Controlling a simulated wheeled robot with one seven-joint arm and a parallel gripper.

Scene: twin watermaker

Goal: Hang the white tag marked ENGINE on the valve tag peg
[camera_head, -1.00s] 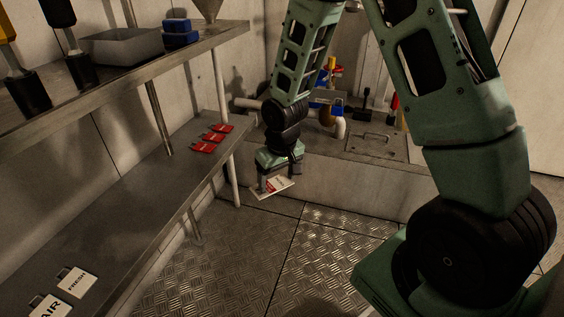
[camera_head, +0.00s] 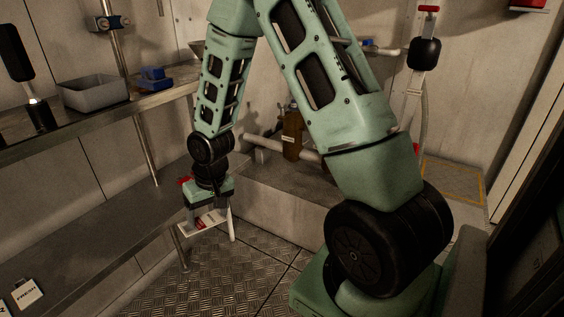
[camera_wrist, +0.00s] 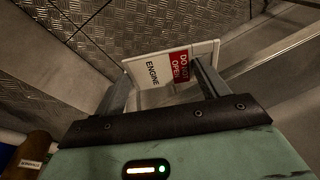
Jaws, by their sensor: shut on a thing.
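My gripper (camera_head: 206,214) is shut on the white tag marked ENGINE (camera_wrist: 150,72). The tag has a red panel reading DO NOT OPEN and sits between the two fingertips in the wrist view. In the head view the tag (camera_head: 212,221) is small, tilted and held in the air beside the shelf end, above the tread-plate floor. The gripper also shows in the wrist view (camera_wrist: 163,88), its fingers at either side of the tag. I cannot make out the valve tag peg in either view.
A lower shelf (camera_head: 85,225) runs along the left, with a white FRESH tag (camera_head: 27,293) at its near end. The upper shelf (camera_head: 60,138) holds a grey bin (camera_head: 93,94) and blue blocks (camera_head: 153,78). A pipe (camera_head: 285,150) and brown bottle (camera_head: 292,134) stand behind my arm.

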